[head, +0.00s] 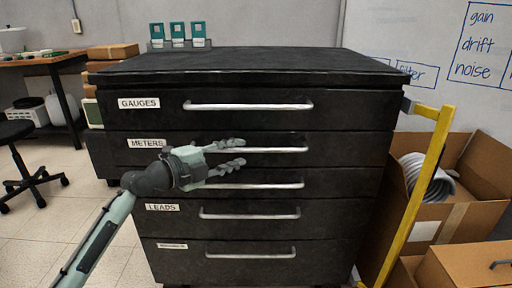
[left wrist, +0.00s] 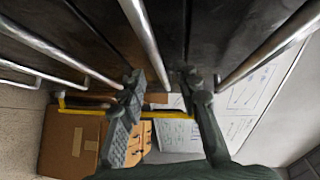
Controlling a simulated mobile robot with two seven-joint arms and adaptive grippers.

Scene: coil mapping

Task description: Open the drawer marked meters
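The drawer marked METERS (head: 340,148) is the second from the top in the black cabinet (head: 250,62) and looks shut. Its silver bar handle (head: 280,150) runs across its front, its left part hidden by my gripper. My left gripper (head: 238,154) is open at that handle, one finger above the bar and one below it. In the left wrist view, a bar (left wrist: 146,42) runs between the parted fingers of the gripper (left wrist: 162,88). I cannot tell whether a finger touches it. My right gripper is not in view.
The GAUGES drawer (head: 350,110) is above, and several drawers are below, one marked LEADS (head: 163,208); all look shut. A yellow bar (head: 420,190) and cardboard boxes (head: 470,205) stand right of the cabinet. A stool (head: 30,165) is at left.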

